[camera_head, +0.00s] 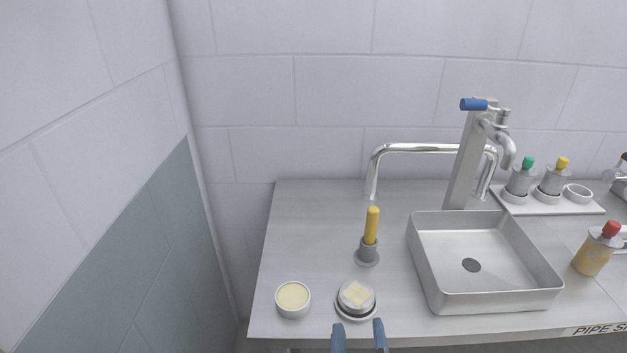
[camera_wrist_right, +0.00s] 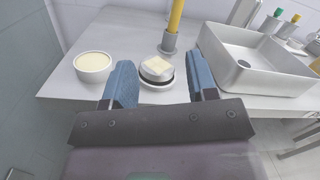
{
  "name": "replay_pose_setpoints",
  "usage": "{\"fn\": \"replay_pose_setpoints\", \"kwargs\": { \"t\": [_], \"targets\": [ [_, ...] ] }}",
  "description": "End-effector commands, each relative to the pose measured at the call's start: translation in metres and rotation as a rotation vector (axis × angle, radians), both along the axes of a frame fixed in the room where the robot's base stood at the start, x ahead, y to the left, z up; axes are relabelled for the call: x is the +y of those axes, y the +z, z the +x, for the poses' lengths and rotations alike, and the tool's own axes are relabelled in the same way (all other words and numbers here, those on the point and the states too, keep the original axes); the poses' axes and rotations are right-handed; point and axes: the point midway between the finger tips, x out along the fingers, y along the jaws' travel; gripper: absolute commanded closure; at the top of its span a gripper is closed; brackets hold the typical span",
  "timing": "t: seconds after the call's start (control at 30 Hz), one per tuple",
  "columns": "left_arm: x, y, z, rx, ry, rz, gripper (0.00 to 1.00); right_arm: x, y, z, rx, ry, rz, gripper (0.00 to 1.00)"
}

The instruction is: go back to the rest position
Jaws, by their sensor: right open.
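My right gripper (camera_head: 359,338) is at the bottom of the head view, just in front of the table's front edge. It also shows in the right wrist view (camera_wrist_right: 160,82), its two blue fingers apart with nothing held between them. Beyond the fingertips stands a small round metal holder (camera_head: 356,297) with pale cream blocks on top, on a white dish; it appears between the fingers in the wrist view (camera_wrist_right: 157,70). I cannot tell from these views whether the fingers touch it. My left gripper is not in view.
The steel table (camera_head: 310,225) holds a cream-filled bowl (camera_head: 293,298), a yellow-handled tool in a grey stand (camera_head: 369,240), a sink basin (camera_head: 480,265) with taps, and a red-capped bottle (camera_head: 597,250). A white tray (camera_head: 530,207) holds capped bottles. A wall stands left.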

Motion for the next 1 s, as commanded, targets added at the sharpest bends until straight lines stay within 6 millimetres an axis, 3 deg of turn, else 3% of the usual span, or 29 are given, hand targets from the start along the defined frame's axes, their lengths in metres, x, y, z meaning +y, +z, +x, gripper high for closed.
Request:
{"fn": "replay_pose_setpoints", "kwargs": {
  "t": [0.27,0.37,0.57,0.77,0.9,1.0],
  "targets": [
    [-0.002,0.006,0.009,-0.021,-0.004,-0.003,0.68,0.013,0.003,0.003,-0.155,0.067,-0.711,0.47],
    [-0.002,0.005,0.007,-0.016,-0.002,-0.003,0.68,0.012,-0.011,0.003,-0.19,0.089,-1.023,0.47],
    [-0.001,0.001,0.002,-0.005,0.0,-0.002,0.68,-0.005,-0.061,-0.001,-0.202,0.165,-1.638,0.47],
    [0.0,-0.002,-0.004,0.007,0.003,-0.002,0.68,-0.052,-0.129,-0.012,-0.133,0.321,-2.219,0.47],
    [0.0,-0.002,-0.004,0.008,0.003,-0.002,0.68,-0.108,-0.179,-0.031,-0.023,0.493,-2.574,0.47],
    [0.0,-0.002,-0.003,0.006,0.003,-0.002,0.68,-0.152,-0.204,-0.049,0.08,0.605,-2.732,0.47]
  ]
}}
